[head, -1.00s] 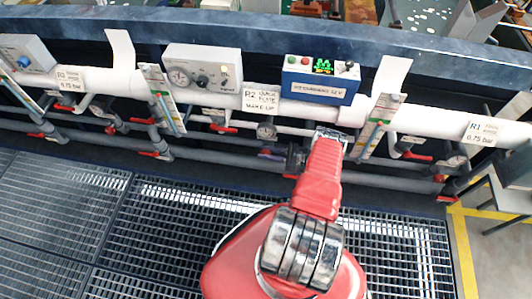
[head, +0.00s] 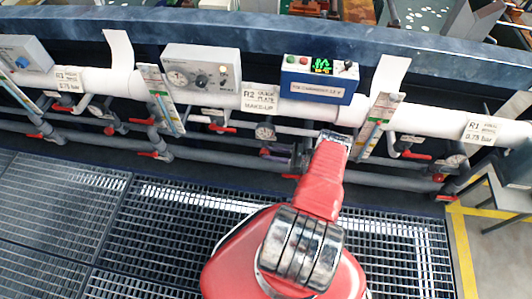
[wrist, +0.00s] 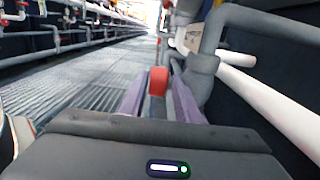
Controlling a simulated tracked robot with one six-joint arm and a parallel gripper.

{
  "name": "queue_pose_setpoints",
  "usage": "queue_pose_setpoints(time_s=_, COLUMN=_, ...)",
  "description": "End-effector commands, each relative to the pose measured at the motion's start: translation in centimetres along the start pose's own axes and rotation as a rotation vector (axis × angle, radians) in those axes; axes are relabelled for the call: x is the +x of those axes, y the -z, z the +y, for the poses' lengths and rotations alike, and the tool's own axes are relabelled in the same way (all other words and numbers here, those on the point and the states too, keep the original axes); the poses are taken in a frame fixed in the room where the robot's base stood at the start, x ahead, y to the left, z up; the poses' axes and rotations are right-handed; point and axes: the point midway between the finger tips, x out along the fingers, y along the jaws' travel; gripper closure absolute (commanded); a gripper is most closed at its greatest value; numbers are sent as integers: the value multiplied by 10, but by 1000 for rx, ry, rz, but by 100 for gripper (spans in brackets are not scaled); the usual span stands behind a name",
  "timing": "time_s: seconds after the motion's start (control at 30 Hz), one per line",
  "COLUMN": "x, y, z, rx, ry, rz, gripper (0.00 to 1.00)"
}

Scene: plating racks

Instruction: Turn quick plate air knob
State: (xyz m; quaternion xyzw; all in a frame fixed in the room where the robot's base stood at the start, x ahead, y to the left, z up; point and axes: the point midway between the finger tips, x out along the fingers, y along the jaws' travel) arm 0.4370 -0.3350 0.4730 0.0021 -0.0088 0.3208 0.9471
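The grey control box (head: 202,68) with a round gauge and a dark knob (head: 202,81) hangs on the pipe rail, left of the label reading R2 quick plate make-up (head: 261,98). My gripper (head: 272,154) is at the lower pipes, right of and below that box, its purple fingers pointing left. In the wrist view my gripper (wrist: 158,95) is open, with the two purple fingers apart. A red handle (wrist: 158,80) shows in the gap between them; I cannot tell whether it is touched. My arm hides part of the pipework.
A blue box with a green display (head: 320,80) sits on the rail above my arm. Flow tubes (head: 160,98) and several red valve handles (head: 155,154) line the pipes. Grey vertical piping (wrist: 203,75) stands close beside the right finger. Grated floor (head: 185,235) lies open in front.

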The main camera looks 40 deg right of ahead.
Motion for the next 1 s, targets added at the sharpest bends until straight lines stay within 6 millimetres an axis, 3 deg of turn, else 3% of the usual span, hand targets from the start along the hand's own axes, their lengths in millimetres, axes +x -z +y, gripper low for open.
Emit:
queue_pose_setpoints(time_s=0.33, x=-46, y=1, z=-1, rx=-3, ry=3, rz=1, gripper=70)
queue_pose_setpoints(time_s=1.0, x=-50, y=1, z=-1, rx=-1, ry=2, rz=1, gripper=70)
